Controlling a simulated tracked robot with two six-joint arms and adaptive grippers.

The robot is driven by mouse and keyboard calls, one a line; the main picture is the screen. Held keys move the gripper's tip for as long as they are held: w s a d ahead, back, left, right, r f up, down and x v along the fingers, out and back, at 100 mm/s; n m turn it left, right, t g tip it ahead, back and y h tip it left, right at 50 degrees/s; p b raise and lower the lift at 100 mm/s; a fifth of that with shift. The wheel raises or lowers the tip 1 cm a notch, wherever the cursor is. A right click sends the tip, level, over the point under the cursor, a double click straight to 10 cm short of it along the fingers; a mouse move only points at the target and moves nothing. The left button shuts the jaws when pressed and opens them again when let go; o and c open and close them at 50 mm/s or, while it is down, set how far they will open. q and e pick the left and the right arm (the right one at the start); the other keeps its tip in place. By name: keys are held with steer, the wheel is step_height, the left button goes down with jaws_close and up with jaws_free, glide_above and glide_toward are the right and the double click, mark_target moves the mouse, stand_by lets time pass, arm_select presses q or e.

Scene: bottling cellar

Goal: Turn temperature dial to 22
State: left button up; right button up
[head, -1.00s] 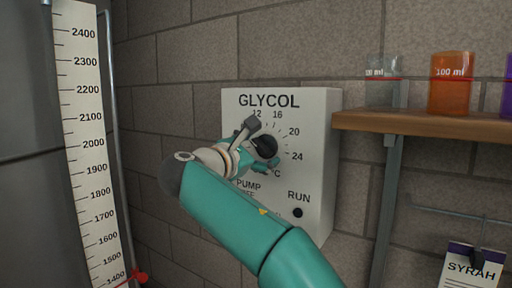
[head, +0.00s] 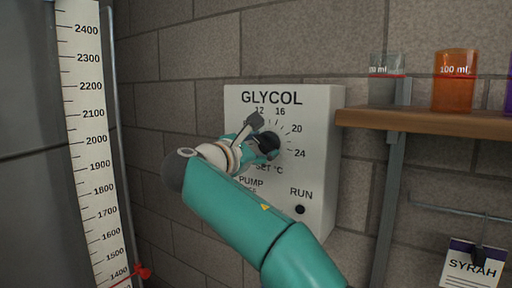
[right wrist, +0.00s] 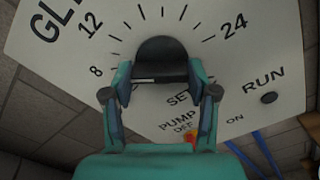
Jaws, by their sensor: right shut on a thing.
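The black temperature dial (head: 267,145) sits on the white GLYCOL panel (head: 318,125), inside a ring of marks with 12, 16, 20 and 24 legible. My right gripper (head: 262,140) is shut on the dial, one finger at its upper left and one below it. In the right wrist view the dial (right wrist: 162,58) stands between the two fingers of the gripper (right wrist: 162,88), and 8, 12 and 24 show around it. A pale line crosses the dial's lower part there; I cannot tell which value the dial points to. My left gripper is not in view.
Below the dial are a PUMP switch with a red part (right wrist: 190,133) and a dark RUN button (head: 300,209). A wooden shelf (head: 430,118) with beakers is at right. A tall scale (head: 95,150) stands at left.

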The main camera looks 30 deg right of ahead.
steer(key=shift+d+f, duration=0.15)
steer(key=m, duration=0.2)
steer(key=shift+s+m, duration=0.1)
steer(key=shift+m, duration=0.3)
steer(key=m, duration=0.4)
steer(key=shift+m, duration=0.3)
steer(key=m+b, duration=0.1)
steer(key=m, duration=0.2)
steer(key=shift+m, duration=0.3)
steer(key=m+b, duration=0.1)
steer(key=m, duration=0.3)
steer(key=shift+s+d+m, duration=0.1)
steer(key=shift+m, duration=0.2)
steer(key=m+b, duration=0.1)
steer(key=m, duration=0.4)
steer(key=m+b, duration=0.1)
steer(key=m, duration=0.4)
steer(key=shift+m, duration=0.3)
